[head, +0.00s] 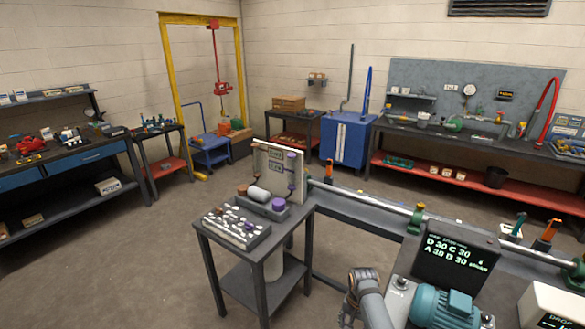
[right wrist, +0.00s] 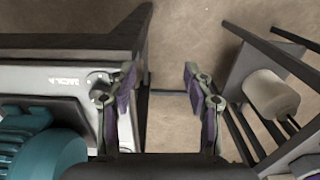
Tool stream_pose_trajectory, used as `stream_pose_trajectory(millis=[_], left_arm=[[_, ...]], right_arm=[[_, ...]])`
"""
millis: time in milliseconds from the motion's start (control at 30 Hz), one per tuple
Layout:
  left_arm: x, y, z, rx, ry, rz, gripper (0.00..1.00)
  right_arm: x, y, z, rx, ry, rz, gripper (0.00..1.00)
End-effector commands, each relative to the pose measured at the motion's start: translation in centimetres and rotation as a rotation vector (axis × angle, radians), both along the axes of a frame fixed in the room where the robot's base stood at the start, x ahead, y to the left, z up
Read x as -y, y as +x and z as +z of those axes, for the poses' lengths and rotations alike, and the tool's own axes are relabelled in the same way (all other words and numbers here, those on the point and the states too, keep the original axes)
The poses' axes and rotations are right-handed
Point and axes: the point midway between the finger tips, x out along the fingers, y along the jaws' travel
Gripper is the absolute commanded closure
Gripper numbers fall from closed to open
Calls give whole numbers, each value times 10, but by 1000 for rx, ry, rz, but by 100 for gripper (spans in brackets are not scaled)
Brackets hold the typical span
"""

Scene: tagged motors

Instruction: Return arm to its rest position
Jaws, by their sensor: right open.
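My right gripper (right wrist: 160,82) is open in the right wrist view, its two purple-padded fingers well apart. A grey arm part of mine (head: 366,298) rises from the bottom edge of the head view, between the small cart and the teal motor; no fingertips can be made out there. My left gripper is in neither view. The teal motor (head: 445,306) sits at the bottom right of the head view, and part of it shows at the left of the right wrist view (right wrist: 35,140).
The small cart (head: 222,258) carries a tray of parts (head: 237,228), a grey cylinder and purple pieces. A dark display (head: 455,254) stands behind the motor. A rail (head: 360,198) crosses behind. Workbenches line the walls; the middle floor (head: 130,270) is open.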

Motion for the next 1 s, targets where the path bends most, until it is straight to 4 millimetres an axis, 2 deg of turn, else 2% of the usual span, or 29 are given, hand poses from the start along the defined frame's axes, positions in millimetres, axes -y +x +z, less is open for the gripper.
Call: stream_pose_trajectory(millis=[100, 167, 267, 367, 400, 533, 600, 700, 900, 933, 967, 1000], left_arm=[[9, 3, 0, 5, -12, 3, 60], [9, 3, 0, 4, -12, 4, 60], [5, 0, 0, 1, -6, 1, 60], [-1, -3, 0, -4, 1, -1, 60], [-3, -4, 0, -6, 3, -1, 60], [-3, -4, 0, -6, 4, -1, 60], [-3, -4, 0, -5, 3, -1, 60], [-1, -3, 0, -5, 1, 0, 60], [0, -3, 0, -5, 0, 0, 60], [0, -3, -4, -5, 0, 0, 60], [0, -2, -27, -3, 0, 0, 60], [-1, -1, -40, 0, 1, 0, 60]], right_arm=[[6, -23, -43, -2, -4, 44, 48], [9, -37, -66, 0, -6, 71, 48], [16, -69, -111, 4, -11, 123, 48], [27, -119, -166, 9, -20, 194, 48], [33, -145, -190, 11, -24, 229, 48], [51, -238, -252, 25, -43, 344, 48], [61, -285, -274, 33, -53, 397, 48], [72, -345, -295, 42, -67, 465, 48], [92, -449, -312, 51, -93, 580, 48], [95, -460, -316, 55, -97, 594, 48], [93, -449, -338, 66, -99, 591, 48], [92, -448, -352, 67, -98, 589, 48]])
